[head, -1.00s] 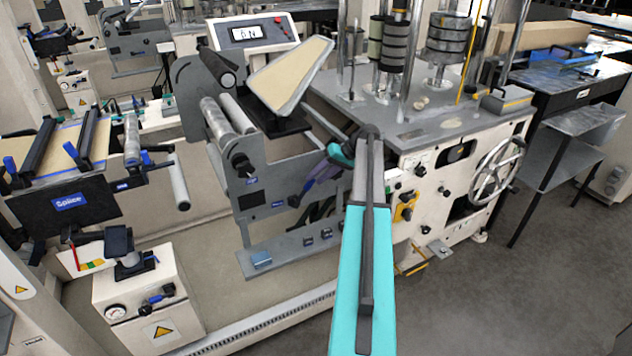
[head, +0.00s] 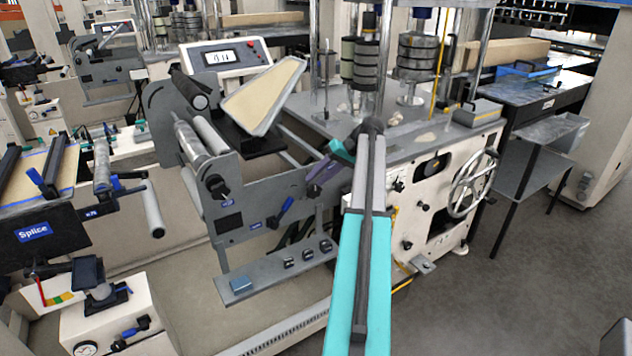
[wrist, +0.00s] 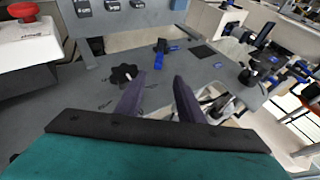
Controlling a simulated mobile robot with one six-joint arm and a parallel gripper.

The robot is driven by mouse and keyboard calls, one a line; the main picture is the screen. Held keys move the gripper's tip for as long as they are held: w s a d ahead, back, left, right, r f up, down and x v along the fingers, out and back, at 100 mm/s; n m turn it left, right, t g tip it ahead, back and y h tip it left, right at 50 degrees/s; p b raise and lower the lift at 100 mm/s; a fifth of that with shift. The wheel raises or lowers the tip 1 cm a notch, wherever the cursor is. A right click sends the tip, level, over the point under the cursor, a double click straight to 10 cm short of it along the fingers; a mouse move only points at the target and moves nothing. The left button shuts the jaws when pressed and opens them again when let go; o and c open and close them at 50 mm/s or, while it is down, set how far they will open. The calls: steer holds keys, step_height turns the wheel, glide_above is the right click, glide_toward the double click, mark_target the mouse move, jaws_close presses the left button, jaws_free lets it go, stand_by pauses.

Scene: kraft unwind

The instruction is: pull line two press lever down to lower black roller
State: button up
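A blue-handled lever (head: 286,207) sits on the grey side plate of the near unwind machine (head: 255,205). It shows as a short blue lever in the wrist view (wrist: 163,46). A black roller end (head: 197,98) is at the plate's upper left. My gripper (head: 316,180) has dark purple fingers and hangs at the right end of the plate, right of and slightly above the blue lever. In the wrist view my gripper (wrist: 157,85) is open, its fingers apart with nothing between them. The lever is beyond the fingertips. Which line this machine belongs to cannot be read.
A black knob (wrist: 124,76) is near the left finger. A grey shelf with small switches (head: 285,265) juts out below the plate. A white press with a handwheel (head: 472,183) is on the right. A splice table (head: 50,235) stands left. Grey floor at right is open.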

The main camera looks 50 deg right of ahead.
steer(key=shift+w+a+f, duration=0.1)
steer(key=shift+a+f, duration=0.05)
steer(key=shift+a, duration=0.05)
steer(key=c, duration=0.6)
steer(key=w+a+f+g, duration=0.1)
steer(key=a+f, duration=0.4)
steer(key=w+a+f+g, duration=0.1)
steer(key=w+a+f, duration=0.1)
steer(key=a+f, duration=0.4)
steer(key=w+a+f+g+y, duration=0.1)
steer(key=a+f, duration=0.5)
steer(key=shift+w+f, duration=0.1)
steer(key=shift+w, duration=0.25)
jaws_close()
steer(key=s+a+f+n+g+h, duration=0.1)
steer(key=s+a+f+g, duration=0.3)
steer(key=a+f, duration=0.9)
steer(key=s+a+f+n+g, duration=0.15)
steer(key=s+a+f, duration=0.35)
steer(key=a+f, duration=0.75)
steer(key=s+a+f+n+g+h, duration=0.1)
steer(key=s+a+f+g+h, duration=0.1)
steer(key=s+a, duration=0.6)
steer(key=s+a+f+n+g+h, duration=0.2)
steer(key=s+a, duration=0.7)
steer(key=s, duration=0.7)
step_height(320, 180, down, 3)
steer(key=shift+r+h, duration=0.15)
steer(key=shift+h, duration=0.35)
steer(key=shift+s+a, duration=0.1)
